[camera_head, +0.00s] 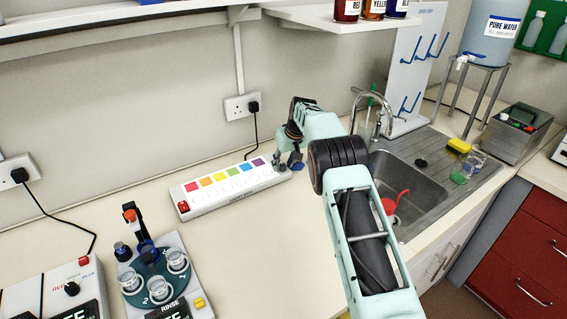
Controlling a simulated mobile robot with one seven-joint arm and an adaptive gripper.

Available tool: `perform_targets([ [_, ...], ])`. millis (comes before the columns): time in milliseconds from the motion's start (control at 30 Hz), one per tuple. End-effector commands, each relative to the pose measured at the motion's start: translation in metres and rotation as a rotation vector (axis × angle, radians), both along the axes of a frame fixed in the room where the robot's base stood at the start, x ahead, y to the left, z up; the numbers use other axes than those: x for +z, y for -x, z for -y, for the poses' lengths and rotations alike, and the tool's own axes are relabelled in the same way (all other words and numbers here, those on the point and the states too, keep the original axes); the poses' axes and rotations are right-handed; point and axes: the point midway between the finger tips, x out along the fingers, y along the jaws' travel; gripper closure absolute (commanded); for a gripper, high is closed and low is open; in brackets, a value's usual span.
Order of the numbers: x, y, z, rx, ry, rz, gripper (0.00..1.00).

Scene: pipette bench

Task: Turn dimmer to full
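A long white box (240,189) with a row of coloured squares and a red switch (183,207) lies on the bench against the back wall. I cannot make out for sure which control is the dimmer; a knob at the box's right end may be hidden by my gripper. My gripper (287,163) points down at the right end of the box, very close to it. It is small and dark in this view, so I cannot tell whether its fingers are apart, shut or touching something.
A wall socket (241,106) with a black plug and cable is behind the gripper. A sink (415,187) with a tap lies to the right. A rinse device (161,278) and a box with a black knob (72,289) stand at front left. The bench between is clear.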

Motion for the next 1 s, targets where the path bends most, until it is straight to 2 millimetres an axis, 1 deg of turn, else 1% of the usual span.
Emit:
perform_targets([
  [133, -0.0001, 0.0001, 0.0, 0.0, 0.0, 0.0, 0.65],
  [400, -0.0001, 0.0002, 0.0001, 0.0, 0.0, 0.0, 0.95],
  [467, -0.0001, 0.0002, 0.0001, 0.0, 0.0, 0.0, 1.0],
  [767, -0.0012, 0.0007, -0.0004, -0.027, 0.0, -0.001, 1.0],
  [1000, -0.0021, 0.001, -0.0013, -0.148, 0.001, 0.0, 1.0],
])
